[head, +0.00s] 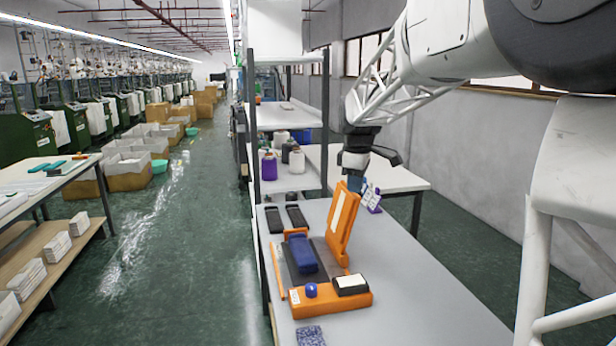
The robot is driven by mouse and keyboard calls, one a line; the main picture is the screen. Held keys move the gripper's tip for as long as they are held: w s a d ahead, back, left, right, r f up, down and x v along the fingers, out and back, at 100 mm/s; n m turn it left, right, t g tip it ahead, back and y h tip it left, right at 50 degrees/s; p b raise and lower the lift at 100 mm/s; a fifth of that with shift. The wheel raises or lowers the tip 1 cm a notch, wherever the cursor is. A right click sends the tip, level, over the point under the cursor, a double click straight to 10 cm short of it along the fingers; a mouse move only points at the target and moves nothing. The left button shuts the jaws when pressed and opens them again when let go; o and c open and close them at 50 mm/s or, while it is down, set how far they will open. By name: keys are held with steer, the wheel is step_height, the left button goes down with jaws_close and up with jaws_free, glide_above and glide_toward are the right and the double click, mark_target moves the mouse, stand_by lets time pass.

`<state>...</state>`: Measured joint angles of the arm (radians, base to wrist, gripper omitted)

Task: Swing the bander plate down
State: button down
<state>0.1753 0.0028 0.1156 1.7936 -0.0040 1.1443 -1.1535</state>
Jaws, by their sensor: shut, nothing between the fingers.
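The orange bander plate (341,225) stands raised and leaning a little to the right, with a pale strip on its face. It rises from the right side of the orange bander base (330,302) on the grey table. A dark blue folded bundle (303,254) lies on the dark bed of the bander, left of the plate. My gripper (356,184) is shut and empty at the plate's upper right edge. Its fingertips are partly hidden by the plate, and I cannot tell whether they touch it.
A small blue knob (311,290) and a pad with a white top (351,284) sit on the base's front. Two dark bundles (285,217) lie behind. A blue patterned piece (310,336) lies in front. A purple-based card holder (371,197) stands beside my gripper. The table's right side is clear.

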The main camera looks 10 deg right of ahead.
steer(key=w+d+f+n, duration=0.3)
steer(key=w+d, duration=0.3)
steer(key=w, duration=0.4)
steer(key=w+d+f+n+g, duration=0.1)
steer(key=w+d+f+n, duration=0.2)
steer(key=w+d, duration=0.4)
steer(key=w, duration=0.4)
steer(key=shift+f+n, duration=0.25)
steer(key=shift+n, duration=0.15)
steer(key=shift+w+d+f, duration=0.1)
step_height(320, 180, down, 9)
steer(key=shift+a, duration=0.25)
